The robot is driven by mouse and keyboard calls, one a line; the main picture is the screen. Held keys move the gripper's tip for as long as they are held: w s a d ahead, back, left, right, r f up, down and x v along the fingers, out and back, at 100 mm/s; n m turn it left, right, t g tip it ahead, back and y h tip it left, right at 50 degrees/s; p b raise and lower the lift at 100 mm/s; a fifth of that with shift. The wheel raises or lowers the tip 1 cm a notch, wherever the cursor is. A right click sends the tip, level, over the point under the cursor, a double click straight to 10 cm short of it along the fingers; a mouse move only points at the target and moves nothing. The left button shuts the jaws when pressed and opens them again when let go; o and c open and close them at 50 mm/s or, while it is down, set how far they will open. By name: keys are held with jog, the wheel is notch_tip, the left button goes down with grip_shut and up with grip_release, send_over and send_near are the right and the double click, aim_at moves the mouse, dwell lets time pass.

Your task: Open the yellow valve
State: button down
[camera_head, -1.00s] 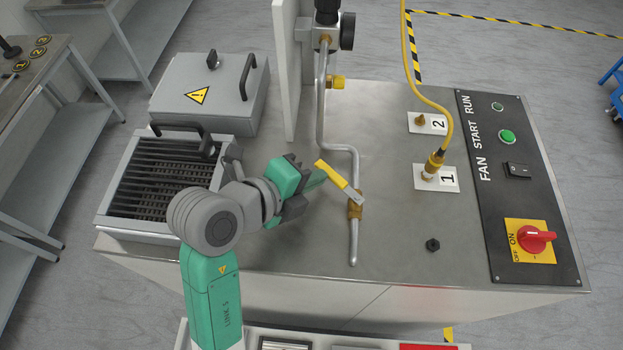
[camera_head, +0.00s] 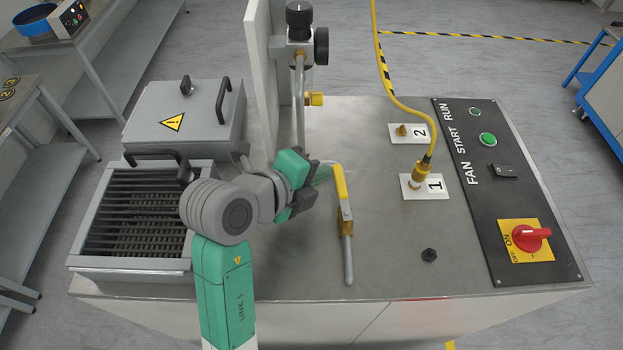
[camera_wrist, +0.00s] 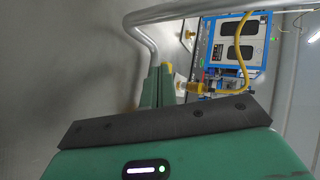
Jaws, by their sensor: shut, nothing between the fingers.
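The yellow valve lever (camera_head: 340,183) sits on a brass valve body (camera_head: 346,229) in the thin grey pipe on the steel bench top. The lever points away from me, nearly in line with the pipe's end section (camera_head: 348,262). My gripper (camera_head: 326,173) is shut and empty, with its fingertips at the left side of the lever's far end. They look in contact or very close; I cannot tell which. In the wrist view, the shut green fingers (camera_wrist: 158,87) stand beside the bent pipe (camera_wrist: 146,40); a bit of yellow shows at their tips.
A white upright panel (camera_head: 262,75) and a regulator with a black knob (camera_head: 321,45) stand behind the gripper. A slatted grey box (camera_head: 85,240) is at left. A yellow hose (camera_head: 408,110) runs to port 1.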

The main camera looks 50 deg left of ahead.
jog(key=shift+w, duration=0.45)
jog(key=shift+s+d, duration=0.1)
jog(key=shift+d, duration=0.05)
dwell(0.4)
jog(key=shift+s+d, duration=0.45)
jog(key=shift+s, duration=0.1)
jog(key=b+v, duration=0.1)
jog(key=v, duration=0.6)
jog(key=shift+s+r, duration=0.2)
jog(key=shift+s, duration=0.15)
